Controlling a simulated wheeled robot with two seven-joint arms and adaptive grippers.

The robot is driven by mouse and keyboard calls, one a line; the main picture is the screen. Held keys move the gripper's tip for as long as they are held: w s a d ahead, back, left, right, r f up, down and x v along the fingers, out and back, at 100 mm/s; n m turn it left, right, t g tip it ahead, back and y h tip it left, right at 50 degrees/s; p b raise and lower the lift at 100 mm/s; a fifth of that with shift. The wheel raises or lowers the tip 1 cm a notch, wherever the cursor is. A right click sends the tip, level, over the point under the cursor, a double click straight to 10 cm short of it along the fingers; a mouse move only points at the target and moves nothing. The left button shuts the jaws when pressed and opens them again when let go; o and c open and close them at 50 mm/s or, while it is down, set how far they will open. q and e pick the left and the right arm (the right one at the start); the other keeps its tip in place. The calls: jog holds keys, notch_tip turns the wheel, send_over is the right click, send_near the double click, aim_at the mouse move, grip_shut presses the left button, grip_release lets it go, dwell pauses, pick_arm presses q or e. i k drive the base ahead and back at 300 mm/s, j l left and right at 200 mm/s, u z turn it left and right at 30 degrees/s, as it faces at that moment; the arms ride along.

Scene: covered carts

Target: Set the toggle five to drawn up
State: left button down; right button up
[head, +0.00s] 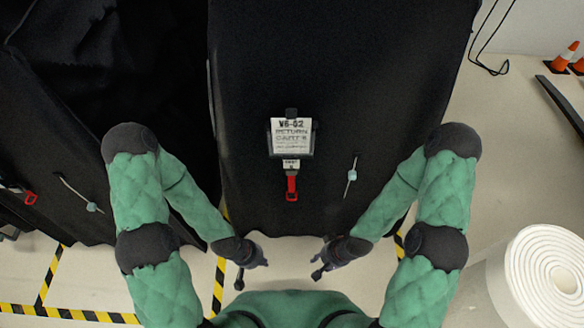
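A pale teal cord toggle (352,175) sits midway on a thin light cord that hangs down the front of the black-covered cart, right of the label. A second similar toggle (92,207) sits on a slanting cord on the dark cover at the left. No number is readable on either toggle, so I cannot tell which is five. My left gripper (253,274) is low in front of the cart, fingers apart and empty. My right gripper (319,265) is below and left of the right-hand toggle, fingers apart, touching nothing visible.
Another red pull (30,197) is at far left. A white roll (545,270) stands at lower right, with orange cones (565,57) at upper right. Striped tape marks the floor.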

aim_at(92, 207)
jog(key=u, duration=1.95)
